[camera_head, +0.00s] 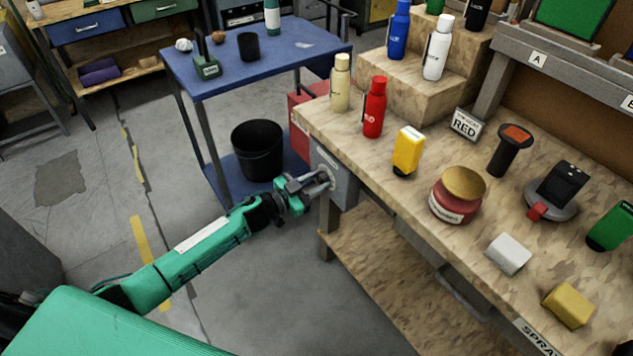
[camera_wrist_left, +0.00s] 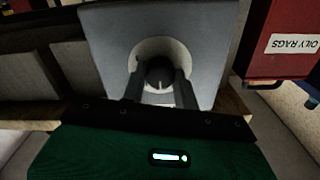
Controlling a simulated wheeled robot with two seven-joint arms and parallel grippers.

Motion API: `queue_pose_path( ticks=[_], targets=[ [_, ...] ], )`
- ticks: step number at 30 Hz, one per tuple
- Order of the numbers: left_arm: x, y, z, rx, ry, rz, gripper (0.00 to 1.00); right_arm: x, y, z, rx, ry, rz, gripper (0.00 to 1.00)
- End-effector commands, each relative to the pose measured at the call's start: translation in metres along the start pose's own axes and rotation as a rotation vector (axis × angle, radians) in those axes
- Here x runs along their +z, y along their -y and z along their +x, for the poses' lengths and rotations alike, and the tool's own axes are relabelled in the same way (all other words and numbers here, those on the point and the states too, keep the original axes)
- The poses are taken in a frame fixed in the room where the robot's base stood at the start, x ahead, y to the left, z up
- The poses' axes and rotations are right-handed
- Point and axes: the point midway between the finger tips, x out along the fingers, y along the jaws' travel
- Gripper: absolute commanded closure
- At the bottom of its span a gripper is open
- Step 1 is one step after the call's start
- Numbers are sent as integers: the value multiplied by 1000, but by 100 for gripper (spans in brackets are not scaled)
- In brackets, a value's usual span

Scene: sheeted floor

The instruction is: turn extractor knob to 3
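The extractor box (camera_head: 333,183) is a grey panel at the left end of the workbench, below its top. In the left wrist view the grey panel (camera_wrist_left: 110,40) carries a pale round dial (camera_wrist_left: 160,45) with a small knob (camera_wrist_left: 159,74) at its middle. My left gripper (camera_head: 326,180) is at the panel's face. In the wrist view its two dark fingers (camera_wrist_left: 159,88) stand apart, one on each side of the knob. I cannot tell whether they touch it. No dial numbers are readable. My right gripper is out of view.
A red oily rags bin (camera_wrist_left: 285,45) stands beside the panel. A blue table (camera_head: 265,70) with a black bin (camera_head: 258,150) on its lower shelf is behind my left gripper. The workbench (camera_head: 390,195) holds bottles, a jar and a scanner. The floor in front is clear.

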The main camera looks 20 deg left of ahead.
Motion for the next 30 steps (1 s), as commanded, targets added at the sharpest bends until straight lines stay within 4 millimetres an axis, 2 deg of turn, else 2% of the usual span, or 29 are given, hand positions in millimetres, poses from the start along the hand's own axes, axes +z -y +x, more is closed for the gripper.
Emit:
queue_pose_path(
  ticks=[14, 30],
  targets=[
    [0, 0, 0, 0, 0, 82, 93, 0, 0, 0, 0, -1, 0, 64],
    [1, -1, 0, -1, -1, 545, 93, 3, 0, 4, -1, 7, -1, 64]
  ],
)
